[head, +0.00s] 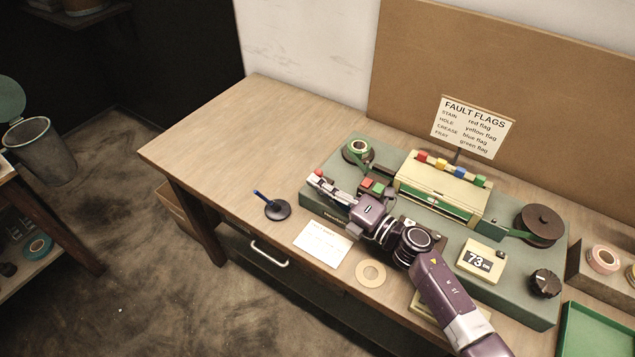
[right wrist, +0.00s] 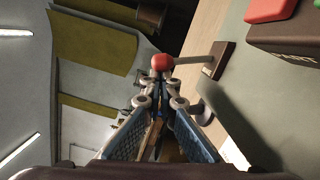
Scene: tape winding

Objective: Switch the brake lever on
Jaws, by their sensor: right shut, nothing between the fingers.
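The brake lever shows as a red ball knob (head: 319,172) at the left end of the green tape machine (head: 352,146). In the right wrist view the knob (right wrist: 162,62) sits on a thin grey rod that runs to a small dark base (right wrist: 217,59). My right gripper (head: 317,179) reaches in over the machine's left end. In the right wrist view its fingertips (right wrist: 161,84) are together and empty, right at the knob; I cannot tell whether they touch it. The gripper hides part of the lever in the head view. My left gripper is not in view.
Red and green buttons (head: 372,185) lie beside my right gripper. A tape reel (head: 359,148), a cream cover with coloured flags (head: 438,185), a dark reel (head: 538,224) and a "73" display (head: 480,260) are on the machine. A pen stand (head: 277,209) stands left; the table's left end is clear.

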